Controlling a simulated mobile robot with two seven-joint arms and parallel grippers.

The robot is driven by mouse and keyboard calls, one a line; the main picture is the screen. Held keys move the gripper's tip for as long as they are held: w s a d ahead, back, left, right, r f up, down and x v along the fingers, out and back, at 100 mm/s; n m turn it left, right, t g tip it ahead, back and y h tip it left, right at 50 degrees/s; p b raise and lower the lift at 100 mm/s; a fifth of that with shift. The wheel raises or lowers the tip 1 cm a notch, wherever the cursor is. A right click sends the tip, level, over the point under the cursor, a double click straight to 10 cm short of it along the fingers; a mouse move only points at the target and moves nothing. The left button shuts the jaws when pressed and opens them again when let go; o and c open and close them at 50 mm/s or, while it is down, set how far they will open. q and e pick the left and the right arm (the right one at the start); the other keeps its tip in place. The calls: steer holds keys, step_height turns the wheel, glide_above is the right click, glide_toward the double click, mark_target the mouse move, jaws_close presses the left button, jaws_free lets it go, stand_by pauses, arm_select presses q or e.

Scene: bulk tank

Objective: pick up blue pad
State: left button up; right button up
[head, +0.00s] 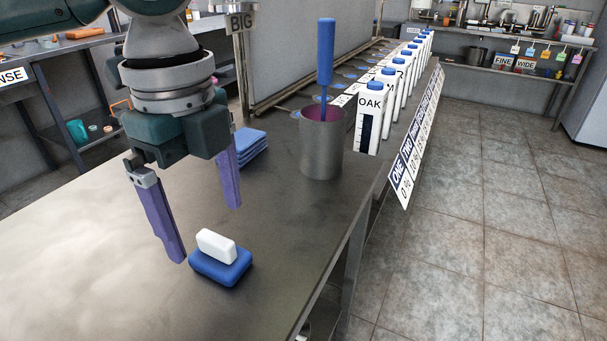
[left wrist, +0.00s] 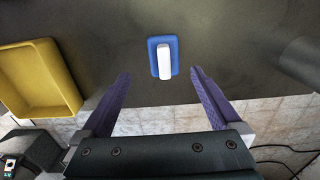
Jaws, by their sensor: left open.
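A blue pad (head: 222,272) lies flat on the metal table with a white block (head: 216,245) resting on top of it. In the left wrist view the pad (left wrist: 153,45) and the block (left wrist: 164,62) show beyond the fingertips, centred between them. My left gripper (head: 208,234) is open and empty, with its purple fingers pointing down. It appears to be above the table and behind the pad in the head view, apart from it. It also shows in the left wrist view (left wrist: 160,73). My right gripper is not in view.
A stack of blue cloths or pads (head: 252,152) lies behind the gripper. A metal cup (head: 321,155) with a blue-handled tool (head: 326,55) stands at the table's right side, before a row of white cartons (head: 369,112). A yellow tray (left wrist: 40,105) shows in the left wrist view.

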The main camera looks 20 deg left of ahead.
mark_target(215, 238)
arm_select(q)
steer(key=f, duration=0.2)
steer(key=f+b, duration=0.1)
steer(key=f, duration=0.3)
steer(key=shift+w+a+f+b, duration=0.1)
steer(key=shift+w+f+b, duration=0.05)
steer(key=shift+w+b, duration=0.2)
steer(key=c, duration=1.4)
steer(key=shift+r, duration=0.2)
steer(key=shift+c, duration=0.2)
step_height(215, 238, up, 20)
steer(key=p, duration=0.4)
steer(key=shift+p, duration=0.4)
steer(key=shift+f, duration=0.1)
steer(key=o, duration=0.8)
steer(key=c, duration=0.6)
